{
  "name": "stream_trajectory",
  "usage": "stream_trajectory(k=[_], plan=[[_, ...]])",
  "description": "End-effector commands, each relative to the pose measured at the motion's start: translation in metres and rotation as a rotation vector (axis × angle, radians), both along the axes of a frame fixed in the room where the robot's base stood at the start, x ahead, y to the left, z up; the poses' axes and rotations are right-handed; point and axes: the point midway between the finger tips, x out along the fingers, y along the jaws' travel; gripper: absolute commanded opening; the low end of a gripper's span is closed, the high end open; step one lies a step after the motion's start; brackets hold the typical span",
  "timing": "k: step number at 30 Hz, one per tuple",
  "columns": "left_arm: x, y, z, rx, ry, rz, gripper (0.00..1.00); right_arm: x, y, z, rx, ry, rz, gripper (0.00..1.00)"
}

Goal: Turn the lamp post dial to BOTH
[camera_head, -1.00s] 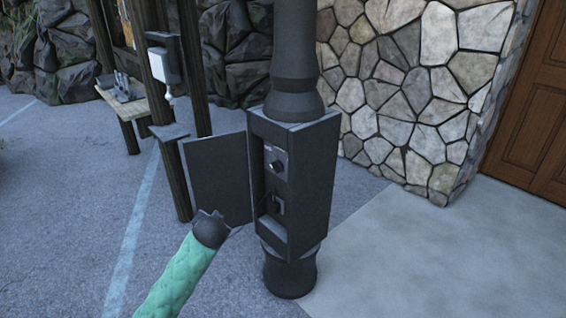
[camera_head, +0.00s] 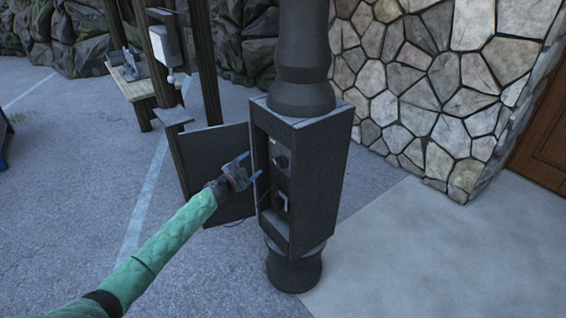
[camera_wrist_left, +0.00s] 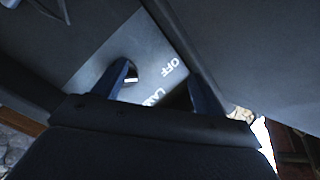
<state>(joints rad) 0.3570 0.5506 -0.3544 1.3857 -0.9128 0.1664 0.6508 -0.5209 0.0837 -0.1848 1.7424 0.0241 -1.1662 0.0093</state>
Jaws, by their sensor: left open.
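The dark lamp post (camera_head: 303,75) has an open box (camera_head: 322,185) in its base. The dial (camera_head: 282,162) is a dark round knob on the upper panel inside it. In the left wrist view, a pale panel (camera_wrist_left: 150,50) shows "OFF" and a partly hidden word starting "LA". A dark rounded part with a bright edge shows beside one finger there; I cannot tell the dial's setting. My left gripper (camera_head: 252,167) is open, its fingers pointing into the box front, just left of the dial. It also shows open in the wrist view (camera_wrist_left: 162,84). My right gripper is out of view.
The box door (camera_head: 212,165) hangs open to the left, behind my left gripper. A lower fitting (camera_head: 282,202) sits below the dial. A stone wall (camera_head: 430,85) stands behind right. A wooden bench (camera_head: 140,95) stands back left. Pavement in front is clear.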

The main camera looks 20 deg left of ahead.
Motion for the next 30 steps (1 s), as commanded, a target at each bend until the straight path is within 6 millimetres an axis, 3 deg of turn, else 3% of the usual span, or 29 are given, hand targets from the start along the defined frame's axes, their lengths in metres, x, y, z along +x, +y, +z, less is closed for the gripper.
stream_trajectory(k=[6, 11, 17, 30], plan=[[-0.022, -0.041, -0.004, -0.077, 0.058, -0.25, 0.71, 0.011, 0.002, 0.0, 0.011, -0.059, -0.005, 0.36], [-0.028, -0.05, -0.004, -0.145, 0.1, -0.304, 0.71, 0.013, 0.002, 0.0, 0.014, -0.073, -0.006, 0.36], [-0.018, -0.057, -0.002, -0.159, 0.105, -0.302, 0.71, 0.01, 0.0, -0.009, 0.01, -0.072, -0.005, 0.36], [0.025, -0.091, -0.002, -0.159, 0.104, -0.301, 0.71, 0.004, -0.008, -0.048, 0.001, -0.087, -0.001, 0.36]])
